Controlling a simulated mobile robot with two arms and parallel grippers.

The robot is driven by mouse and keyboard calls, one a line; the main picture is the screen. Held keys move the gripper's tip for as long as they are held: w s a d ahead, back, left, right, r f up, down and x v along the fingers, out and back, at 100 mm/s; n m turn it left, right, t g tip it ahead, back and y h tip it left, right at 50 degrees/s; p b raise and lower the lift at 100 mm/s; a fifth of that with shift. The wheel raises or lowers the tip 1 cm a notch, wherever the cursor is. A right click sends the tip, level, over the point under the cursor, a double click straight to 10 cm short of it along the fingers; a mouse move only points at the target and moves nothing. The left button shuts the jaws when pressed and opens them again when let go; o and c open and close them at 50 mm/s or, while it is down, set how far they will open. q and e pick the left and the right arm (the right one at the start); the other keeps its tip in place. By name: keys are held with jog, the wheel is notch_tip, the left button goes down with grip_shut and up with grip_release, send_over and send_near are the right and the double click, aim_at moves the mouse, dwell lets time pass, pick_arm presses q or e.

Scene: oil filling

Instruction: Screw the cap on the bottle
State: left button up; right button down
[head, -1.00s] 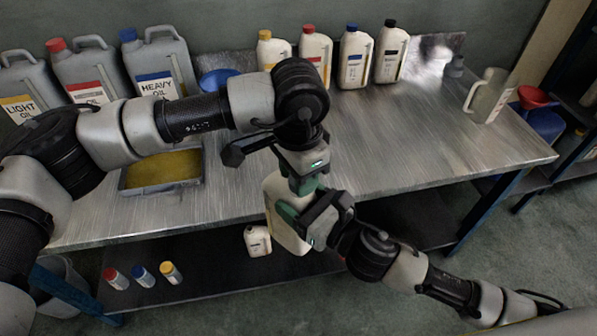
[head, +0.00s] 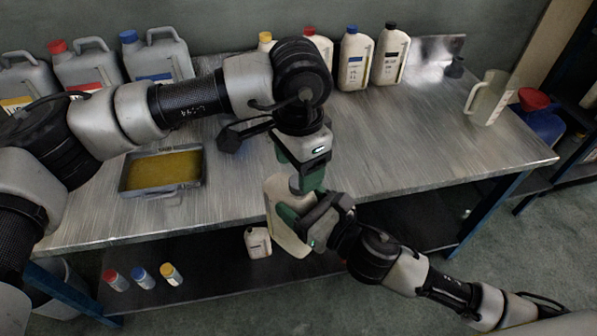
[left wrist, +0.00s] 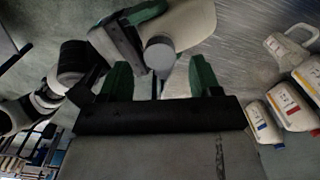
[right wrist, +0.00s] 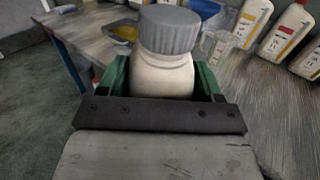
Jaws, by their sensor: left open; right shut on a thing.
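The cream bottle (head: 277,195) is off the table, gripped around its neck by my right gripper (head: 305,220). In the right wrist view the grey ribbed cap (right wrist: 170,28) sits on top of the bottle neck (right wrist: 160,75), between and above the green fingers. Whether it is tight cannot be told. My left gripper (head: 302,178) is above the bottle with its fingers apart. In the left wrist view the round cap (left wrist: 160,53) lies just beyond the open fingertips (left wrist: 160,78), with the bottle body behind it.
A metal tray with yellow liquid (head: 125,187) is on the table (head: 400,150). Several oil bottles (head: 354,60) and large grey canisters (head: 160,62) stand along the back. A jug (head: 488,97) stands at the right. Small bottles (head: 258,242) are on the lower shelf. The table's right half is mostly clear.

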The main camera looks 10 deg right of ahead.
pick_arm(q)
jog(key=shift+r, duration=0.75)
jog(key=shift+c, duration=0.4)
